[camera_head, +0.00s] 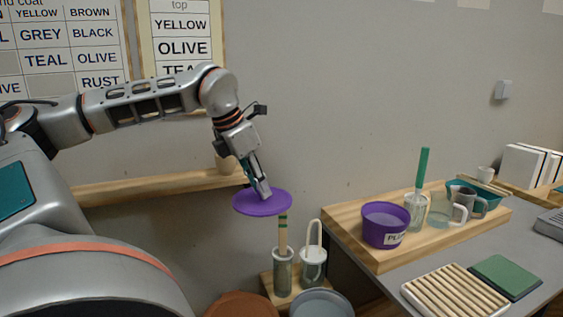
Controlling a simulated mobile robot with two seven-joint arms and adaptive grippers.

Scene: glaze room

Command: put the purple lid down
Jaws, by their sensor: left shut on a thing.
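The purple lid (255,204) is a flat round disc in the head view, held in the air left of the table. My left gripper (262,190) comes down on it from above and is shut on it, at its middle. The grip point itself is partly hidden by the fingers. A purple pot (384,224) with a label that begins "PLU" stands on a wooden board (343,225) to the right, apart from the lid. The pot's top shows a paler purple surface. My right gripper is not in view.
Below the lid, a jar with a brush (283,262) and a white-topped jar (313,266) stand on a small wooden stand. A green-handled tool in a glass (417,205) and mugs stand behind the pot. A slatted rack (455,292) and green pad (505,275) lie in front.

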